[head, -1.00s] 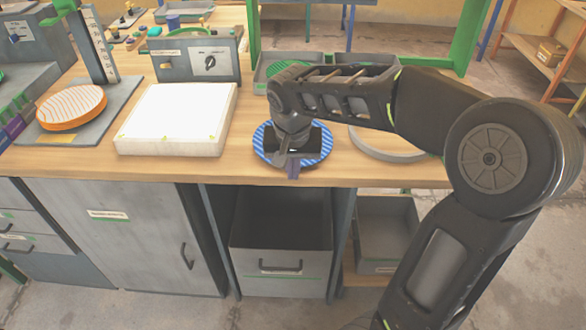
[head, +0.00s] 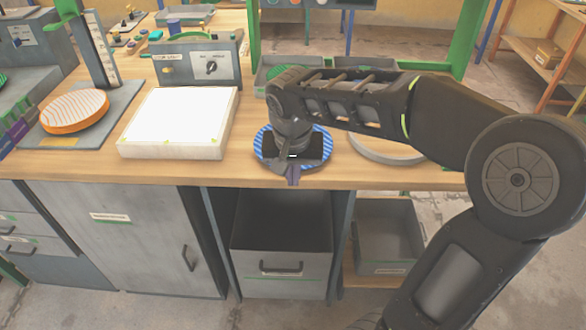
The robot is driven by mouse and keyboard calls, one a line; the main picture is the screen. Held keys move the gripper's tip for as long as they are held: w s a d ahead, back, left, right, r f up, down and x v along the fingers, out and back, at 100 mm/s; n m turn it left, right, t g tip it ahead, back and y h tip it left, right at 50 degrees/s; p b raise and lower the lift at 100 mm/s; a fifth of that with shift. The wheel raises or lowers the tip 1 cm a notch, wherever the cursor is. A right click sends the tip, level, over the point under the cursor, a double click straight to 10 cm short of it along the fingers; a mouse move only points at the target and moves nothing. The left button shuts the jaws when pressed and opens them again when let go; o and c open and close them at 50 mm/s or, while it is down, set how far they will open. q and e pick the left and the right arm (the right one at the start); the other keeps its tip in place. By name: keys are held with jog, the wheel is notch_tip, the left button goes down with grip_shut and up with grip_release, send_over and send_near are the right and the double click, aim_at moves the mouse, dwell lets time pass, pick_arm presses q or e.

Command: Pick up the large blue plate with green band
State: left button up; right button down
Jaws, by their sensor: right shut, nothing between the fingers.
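A blue plate with pale stripes (head: 325,142) lies on the wooden workbench near its front edge. No green band can be made out on it from here. My right gripper (head: 293,178) points down in front of the plate and covers its middle and near part. Its fingers are together with nothing seen between them, at the plate's near rim by the bench edge. I cannot tell whether they touch the plate. My left gripper is not in view.
A white lit panel (head: 180,118) lies left of the plate, with a grey control box (head: 198,62) behind it. An orange striped plate (head: 75,110) sits on a grey stand at left. A grey ring (head: 388,154) lies right, and a grey tray (head: 275,66) behind.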

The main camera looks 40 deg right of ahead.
jog(key=s+a+b, duration=0.1)
jog(key=s+a, duration=0.4)
jog(key=s, duration=0.2)
jog(key=shift+a, duration=0.2)
jog(key=shift+s, duration=0.1)
